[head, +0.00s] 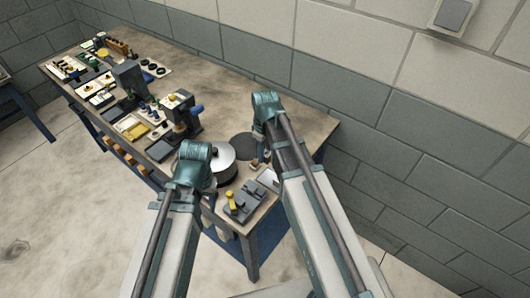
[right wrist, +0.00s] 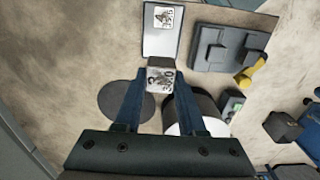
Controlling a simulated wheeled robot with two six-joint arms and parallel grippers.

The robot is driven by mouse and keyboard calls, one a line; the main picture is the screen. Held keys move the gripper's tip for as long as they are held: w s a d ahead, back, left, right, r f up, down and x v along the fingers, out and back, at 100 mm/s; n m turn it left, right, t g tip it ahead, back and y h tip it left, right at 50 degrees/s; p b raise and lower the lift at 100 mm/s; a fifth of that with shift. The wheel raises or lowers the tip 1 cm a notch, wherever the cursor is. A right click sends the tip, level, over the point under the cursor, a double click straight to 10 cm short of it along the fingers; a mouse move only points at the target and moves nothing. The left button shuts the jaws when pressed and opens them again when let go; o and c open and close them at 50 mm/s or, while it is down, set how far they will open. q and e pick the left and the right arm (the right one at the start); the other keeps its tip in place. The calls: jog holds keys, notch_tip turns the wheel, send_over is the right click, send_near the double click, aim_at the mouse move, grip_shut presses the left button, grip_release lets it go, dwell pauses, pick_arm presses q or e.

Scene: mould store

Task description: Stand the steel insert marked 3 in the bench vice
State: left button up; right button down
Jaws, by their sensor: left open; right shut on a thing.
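My right gripper (right wrist: 158,90) is shut on a small steel insert (right wrist: 160,78), gripping it between two blue fingers. The insert's face carries dark marks that look like a 3. In the head view my right gripper (head: 259,160) is over the near right end of the bench, partly hidden by its arm. The grey bench vice (head: 242,204) with a yellow handle lies on the bench's near end; it also shows at upper right in the right wrist view (right wrist: 212,55), apart from the insert. My left gripper (head: 210,185) is open, mostly hidden behind its wrist, left of the vice.
A pale plate (head: 268,178) with a marked label lies beside the vice. A silver drum (head: 226,163) and a dark round disc (head: 242,147) stand near my grippers. Tools and trays crowd the bench's far left. Bare bench top (head: 215,92) lies along the wall.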

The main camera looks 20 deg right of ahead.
jog(key=shift+r+p, duration=1.5)
pick_arm(q)
notch_tip(320, 180, up, 3)
jog(key=shift+f, duration=0.15)
pick_arm(e)
jog(key=shift+s+f, duration=0.1)
jog(key=shift+f, duration=0.05)
